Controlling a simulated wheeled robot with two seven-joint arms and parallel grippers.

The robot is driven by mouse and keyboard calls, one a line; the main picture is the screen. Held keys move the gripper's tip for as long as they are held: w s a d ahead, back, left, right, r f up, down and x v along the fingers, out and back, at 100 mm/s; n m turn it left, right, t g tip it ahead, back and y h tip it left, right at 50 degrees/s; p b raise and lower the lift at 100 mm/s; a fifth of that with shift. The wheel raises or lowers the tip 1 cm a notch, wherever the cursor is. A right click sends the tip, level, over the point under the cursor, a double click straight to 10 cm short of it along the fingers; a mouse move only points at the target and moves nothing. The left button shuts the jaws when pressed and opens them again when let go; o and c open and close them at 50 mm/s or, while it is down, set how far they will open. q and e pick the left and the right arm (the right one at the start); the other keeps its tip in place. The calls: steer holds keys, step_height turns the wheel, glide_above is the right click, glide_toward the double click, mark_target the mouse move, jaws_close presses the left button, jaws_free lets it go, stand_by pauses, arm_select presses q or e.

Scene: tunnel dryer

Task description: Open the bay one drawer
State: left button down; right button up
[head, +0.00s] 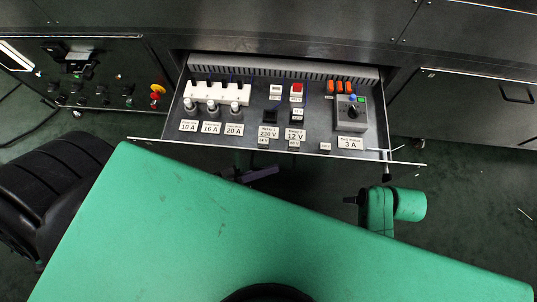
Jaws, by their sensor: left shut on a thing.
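A drawer (340,153) under the dark cabinet is pulled out, and its inside shows from above. It holds three labelled fuse units (10 A, 16 A, 20 A), two labelled relays (230 V, 12 V) and a grey 3 A unit (351,113) at the right. Whether this is bay one cannot be read. My left gripper (255,174) shows as a dark shape just below the middle of the drawer's front edge. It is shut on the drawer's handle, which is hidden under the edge. My right gripper is not in view.
A control panel (100,88) with knobs and a red and yellow button stands left of the drawer. A closed dark cabinet front with a handle (517,92) is at the right. Dark green floor (460,190) is clear at the right.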

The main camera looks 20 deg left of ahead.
arm_select(q)
steer(key=c, duration=0.9)
jaws_free()
steer(key=shift+a, duration=0.1)
steer(key=v, duration=1.4)
steer(key=shift+s+a+b, duration=0.15)
steer(key=shift+s+b, duration=0.05)
steer(key=shift+b, duration=0.2)
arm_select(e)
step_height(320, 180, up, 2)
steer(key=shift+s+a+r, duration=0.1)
